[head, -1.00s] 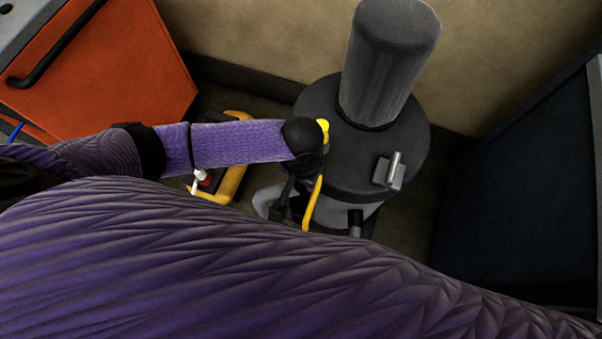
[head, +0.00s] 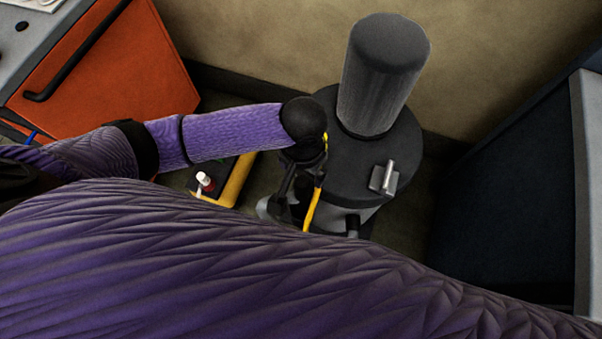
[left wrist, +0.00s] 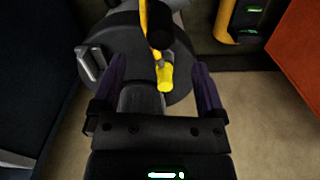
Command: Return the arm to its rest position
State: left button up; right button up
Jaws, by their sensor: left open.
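My left arm comes in from the left in the head view. Its gripper (head: 298,188) is beside a dark round machine, pointing down. In the left wrist view my left gripper (left wrist: 158,68) is open, with its two fingers apart. A yellow hose (left wrist: 147,18) with a yellow end piece (left wrist: 164,77) shows between the fingers; I cannot tell whether anything touches it. In the head view the hose (head: 313,208) hangs down by the gripper, its end partly hidden by my wrist. My right gripper is not in view.
The dark round machine (head: 400,135) has a tall cylinder (head: 383,75) on top and a small metal handle (head: 383,178). A yellow box (head: 238,182) with a red button stands on the floor left of it. An orange cabinet (head: 120,75) is at left, a dark cabinet (head: 510,190) at right.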

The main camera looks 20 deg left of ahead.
pick_arm(q)
jog(key=shift+r, duration=0.4)
